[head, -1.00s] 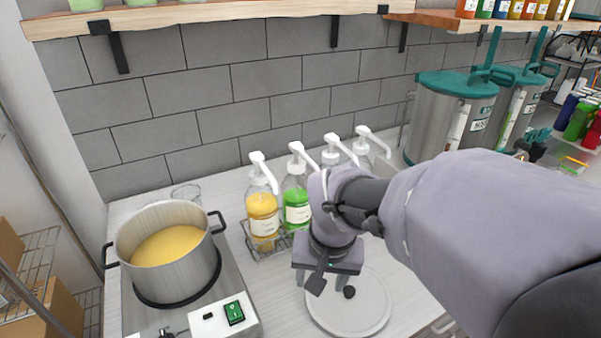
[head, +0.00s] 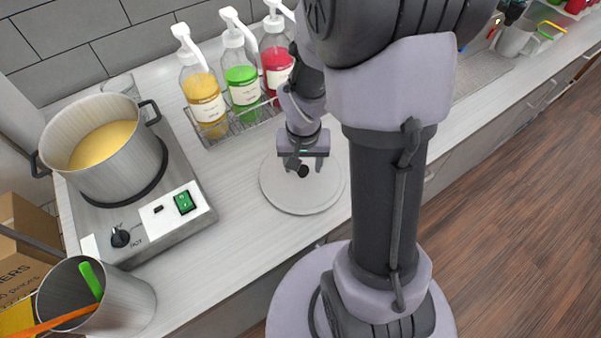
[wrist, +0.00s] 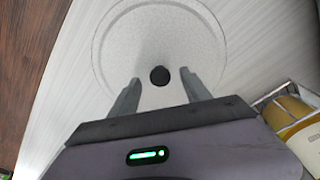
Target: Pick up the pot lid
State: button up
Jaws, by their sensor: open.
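The pot lid (head: 292,201) is a round, light grey disc with a small black knob (head: 303,171). It lies flat on the counter to the right of the hot plate. My gripper (head: 303,166) is over the lid, pointing down at the knob. In the wrist view the lid (wrist: 120,45) fills the top middle, and its knob (wrist: 159,76) sits between the two fingers of my gripper (wrist: 158,88). The fingers are apart, with a gap on each side of the knob. How far the fingertips are above the lid is hard to tell.
A steel pot (head: 110,150) of yellow liquid stands on the hot plate (head: 145,225) at left. Pump bottles (head: 240,85) stand in a wire rack (head: 215,135) behind the lid. A metal container (head: 125,300) with utensils is at front left. Counter between hot plate and lid is clear.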

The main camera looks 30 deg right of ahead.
jog(key=shift+w+d+f, duration=0.1)
jog(key=shift+w+f, duration=0.05)
jog(key=shift+f, duration=0.65)
jog(key=shift+r, duration=0.1)
jog(key=shift+c, duration=0.5)
grip_shut()
